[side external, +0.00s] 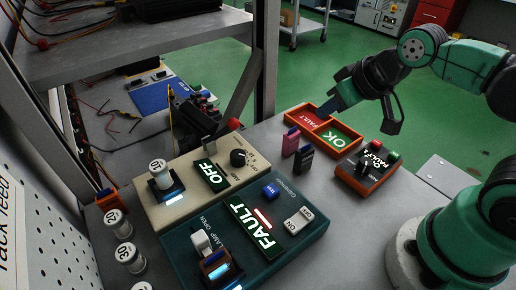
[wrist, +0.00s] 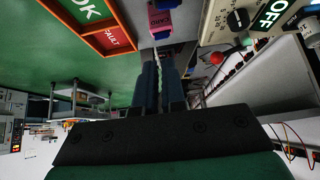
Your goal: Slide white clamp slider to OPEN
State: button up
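The white clamp slider (side external: 201,240) is a small white block on the front left of the teal fixture box (side external: 290,250) in the side view. The words CLAMP and OPEN are printed beside it. A brown socket with a blue light (side external: 215,268) is just in front of it. I cannot tell exactly where the slider stands along its travel. My gripper (side external: 340,99) is high over the back right, by the red and green trays, well away from the slider. In the wrist view its two dark blue fingers (wrist: 158,85) are close together with nothing visible held. The slider is out of the wrist view.
A beige box (side external: 210,183) with a lit OFF display and a knob stands behind the teal box, which shows FAULT. Pink (side external: 291,140) and black (side external: 303,159) cards stand near the FAULT/OK trays (side external: 323,122). An orange button box (side external: 368,172) is right. Rack posts border the left.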

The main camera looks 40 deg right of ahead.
jog(key=o, duration=0.3)
jog(key=shift+w+a, duration=0.1)
jog(key=shift+a, duration=0.15)
jog(key=o, duration=0.4)
jog(key=a+g, duration=0.1)
jog(key=a, duration=0.2)
jog(key=w+a+g+y, duration=0.1)
jog(key=a, duration=0.3)
jog(key=a+g, duration=0.1)
jog(key=a, duration=0.3)
jog(key=shift+w+a+r+g, duration=0.15)
jog(key=shift+w+r+g, duration=0.2)
jog(key=shift+g, duration=0.05)
jog(key=shift+c, duration=0.2)
jog(key=g, duration=0.3)
send_over(199, 237)
jog(key=f, duration=0.3)
jog(key=shift+w+d+f+h, duration=0.15)
jog(key=shift+d+f+h, duration=0.15)
jog(key=shift+h, duration=0.1)
jog(key=shift+a+f, duration=0.15)
jog(key=shift+a, duration=0.1)
jog(key=shift+s+a+f, duration=0.1)
jog(key=shift+s+f, duration=0.15)
jog(key=shift+f, duration=2.5)
grip_shut()
